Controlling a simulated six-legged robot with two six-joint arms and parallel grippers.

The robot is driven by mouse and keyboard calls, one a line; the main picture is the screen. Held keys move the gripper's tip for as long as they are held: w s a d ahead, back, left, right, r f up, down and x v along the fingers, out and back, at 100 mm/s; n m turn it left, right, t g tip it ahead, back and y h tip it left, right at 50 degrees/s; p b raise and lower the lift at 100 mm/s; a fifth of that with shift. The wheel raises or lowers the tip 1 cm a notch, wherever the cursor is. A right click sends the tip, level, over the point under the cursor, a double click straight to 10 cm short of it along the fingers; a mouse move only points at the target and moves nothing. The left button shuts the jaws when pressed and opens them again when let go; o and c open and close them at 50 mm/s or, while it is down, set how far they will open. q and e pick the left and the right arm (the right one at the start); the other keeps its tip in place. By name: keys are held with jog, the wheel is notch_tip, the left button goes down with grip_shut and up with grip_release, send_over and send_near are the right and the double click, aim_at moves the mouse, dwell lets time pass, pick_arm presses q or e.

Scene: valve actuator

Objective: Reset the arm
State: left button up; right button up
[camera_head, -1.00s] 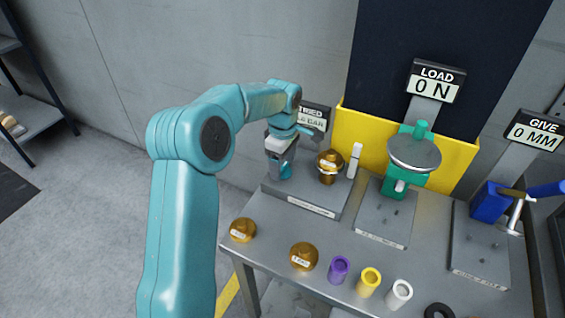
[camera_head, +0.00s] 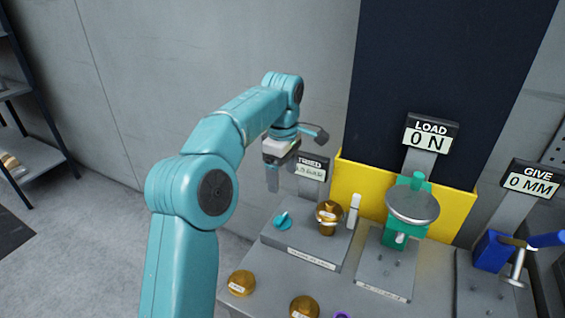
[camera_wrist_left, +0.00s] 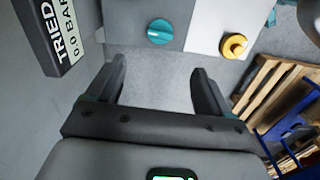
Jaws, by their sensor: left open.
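My left gripper (camera_head: 281,172) is open and empty. It hangs above the back left of the bench, over the grey test plate (camera_head: 302,250). In the left wrist view its two fingers (camera_wrist_left: 158,88) are spread apart with bare floor between them. A teal knob (camera_head: 283,221) sits on the plate, below the gripper and apart from it; it also shows in the left wrist view (camera_wrist_left: 160,31). A brass part (camera_head: 329,213) stands on the plate to the right of the knob. It also shows in the left wrist view (camera_wrist_left: 234,46). The right gripper is not in view.
A "TRIED" display (camera_head: 312,168) stands behind the plate. A green load stand (camera_head: 410,215) with a round pan and a blue device (camera_head: 492,250) stand to the right. Brass domes (camera_head: 242,283) lie near the front. A wooden pallet (camera_wrist_left: 285,85) shows in the left wrist view.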

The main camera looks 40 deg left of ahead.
pick_arm(q)
notch_tip(320, 180, up, 2)
jog(key=shift+r, duration=0.1)
dwell(0.7)
